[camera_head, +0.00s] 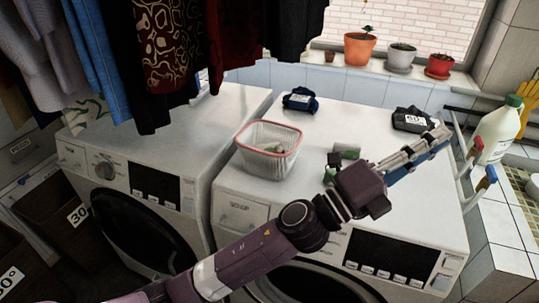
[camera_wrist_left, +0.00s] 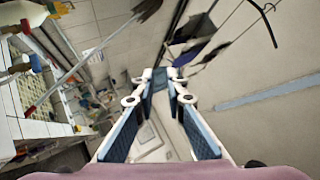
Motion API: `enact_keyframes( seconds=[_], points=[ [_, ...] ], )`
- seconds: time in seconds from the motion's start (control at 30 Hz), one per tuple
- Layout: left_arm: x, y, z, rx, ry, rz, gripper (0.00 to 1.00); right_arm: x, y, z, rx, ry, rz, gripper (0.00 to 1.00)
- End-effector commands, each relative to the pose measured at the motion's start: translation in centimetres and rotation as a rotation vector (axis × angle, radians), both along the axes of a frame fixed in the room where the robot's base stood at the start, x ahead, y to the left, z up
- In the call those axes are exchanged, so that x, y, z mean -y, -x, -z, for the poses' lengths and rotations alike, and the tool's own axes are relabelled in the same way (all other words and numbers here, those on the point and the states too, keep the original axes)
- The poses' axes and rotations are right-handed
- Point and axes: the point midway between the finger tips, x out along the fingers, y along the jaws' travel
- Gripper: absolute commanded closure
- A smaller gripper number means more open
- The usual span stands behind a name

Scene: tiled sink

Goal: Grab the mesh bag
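I cannot tell for sure which thing is the mesh bag. A dark blue folded bundle with a pale label (camera_head: 300,100) lies at the back of the right washing machine. A black bundle marked 60 (camera_head: 411,119) lies near its back right. My left gripper (camera_head: 440,138) is over the machine's right side, just in front of the black bundle in the picture, pointing right. Its fingers (camera_wrist_left: 161,82) are apart and empty in the left wrist view, with floor showing between them. Neither bundle can be made out there. My right gripper is out of view.
A clear plastic basket with a pink rim (camera_head: 268,149) stands on the right machine (camera_head: 317,120), small green items beside it. A white bottle (camera_head: 496,130) and upright handles stand at the right. Clothes (camera_head: 170,45) hang at upper left. Pots (camera_head: 360,50) line the sill.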

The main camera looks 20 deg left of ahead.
Motion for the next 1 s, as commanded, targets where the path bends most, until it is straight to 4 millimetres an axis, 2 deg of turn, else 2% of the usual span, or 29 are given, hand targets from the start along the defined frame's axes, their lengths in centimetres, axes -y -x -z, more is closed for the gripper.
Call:
enact_keyframes(
  seconds=[0.03, 0.07, 0.13, 0.2, 0.27, 0.3, 0.37, 0.4, 0.47, 0.53, 0.57, 0.63, 0.73, 0.8, 0.9, 1.0],
  points=[
    [2.7, 1.6, -0.8, 0.143, -0.101, 0.064, 0.88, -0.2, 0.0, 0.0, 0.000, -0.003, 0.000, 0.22],
    [4.2, 2.8, -0.8, 0.227, -0.164, 0.105, 0.88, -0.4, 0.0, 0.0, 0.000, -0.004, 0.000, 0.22],
    [7.3, 5.5, 0.2, 0.419, -0.317, 0.202, 0.88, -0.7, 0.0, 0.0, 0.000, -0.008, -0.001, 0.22],
    [9.5, 7.6, 2.4, 0.602, -0.480, 0.300, 0.88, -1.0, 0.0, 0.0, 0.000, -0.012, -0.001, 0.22],
    [10.4, 8.8, 5.2, 0.747, -0.629, 0.385, 0.88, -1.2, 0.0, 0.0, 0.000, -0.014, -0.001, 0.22],
    [10.5, 9.2, 7.3, 0.839, -0.734, 0.442, 0.88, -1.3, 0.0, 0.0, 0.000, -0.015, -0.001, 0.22],
    [9.9, 9.1, 10.5, 0.966, -0.896, 0.529, 0.88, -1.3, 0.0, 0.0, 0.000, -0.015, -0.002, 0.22],
    [9.0, 8.6, 12.7, 1.040, -1.008, 0.589, 0.88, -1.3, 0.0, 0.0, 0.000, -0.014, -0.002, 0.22],
    [6.7, 7.2, 15.7, 1.135, -1.184, 0.680, 0.88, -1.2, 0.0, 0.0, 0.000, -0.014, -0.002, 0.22],
    [2.8, 4.7, 18.4, 1.218, -1.400, 0.790, 0.88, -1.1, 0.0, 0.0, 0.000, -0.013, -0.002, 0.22],
    [0.7, 3.4, 19.3, 1.240, -1.497, 0.838, 0.88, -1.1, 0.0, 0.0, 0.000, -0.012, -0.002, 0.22],
    [-4.7, 0.1, 20.2, 1.266, -1.722, 0.951, 0.88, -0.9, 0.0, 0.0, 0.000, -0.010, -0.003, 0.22],
    [-13.3, -4.1, 19.0, 1.220, -2.029, 1.102, 0.88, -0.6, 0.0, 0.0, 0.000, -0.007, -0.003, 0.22],
    [-18.8, -6.2, 16.9, 1.143, -2.209, 1.192, 0.88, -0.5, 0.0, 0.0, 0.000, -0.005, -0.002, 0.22],
    [-24.6, -7.8, 13.7, 1.020, -2.389, 1.285, 0.88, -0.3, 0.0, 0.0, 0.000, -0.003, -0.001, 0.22],
    [-28.1, -8.3, 11.3, 0.924, -2.486, 1.340, 0.88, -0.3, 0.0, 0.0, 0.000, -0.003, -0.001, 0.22]
  ],
)
